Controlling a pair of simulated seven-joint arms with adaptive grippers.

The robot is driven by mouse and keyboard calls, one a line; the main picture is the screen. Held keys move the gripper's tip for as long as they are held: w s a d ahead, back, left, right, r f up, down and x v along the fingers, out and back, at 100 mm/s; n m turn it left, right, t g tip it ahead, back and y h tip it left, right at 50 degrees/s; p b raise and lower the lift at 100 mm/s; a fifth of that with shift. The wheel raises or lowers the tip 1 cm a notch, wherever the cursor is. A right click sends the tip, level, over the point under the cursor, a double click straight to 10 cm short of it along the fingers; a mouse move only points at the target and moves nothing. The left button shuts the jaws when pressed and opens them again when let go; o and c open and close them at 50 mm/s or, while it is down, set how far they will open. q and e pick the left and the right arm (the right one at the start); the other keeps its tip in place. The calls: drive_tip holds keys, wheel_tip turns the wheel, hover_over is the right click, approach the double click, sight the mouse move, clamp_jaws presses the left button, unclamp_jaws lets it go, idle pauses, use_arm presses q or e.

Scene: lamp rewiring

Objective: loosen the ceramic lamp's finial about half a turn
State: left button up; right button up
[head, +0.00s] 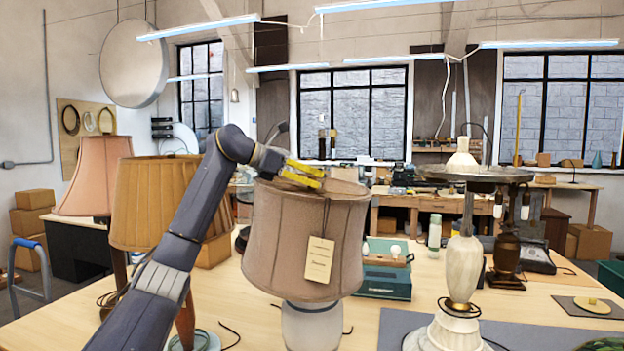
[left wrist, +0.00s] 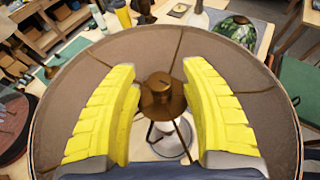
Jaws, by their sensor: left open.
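The ceramic lamp has a wide taupe shade (head: 290,245) with a paper tag (head: 319,259) on its front. Its pale ceramic base (head: 312,326) shows below the shade. My left gripper (head: 318,178) has yellow fingers and is over the top of the shade. The brown finial (left wrist: 160,88) shows in the left wrist view at the middle of the shade's spokes. The open fingers of the left gripper (left wrist: 160,76) stand on either side of it, with gaps; I cannot tell their height above it. The finial is hidden in the head view. My right gripper is not in view.
Lamps with an orange shade (head: 150,205) and a pink shade (head: 93,175) stand close on the left. A teal box (head: 385,275) with bulbs is behind right. A pale stone lamp (head: 463,270) stands on the right. Some wooden tabletop (head: 250,315) is bare.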

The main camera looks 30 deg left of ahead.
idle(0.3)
use_arm(q)
clamp_jaws()
idle(0.3)
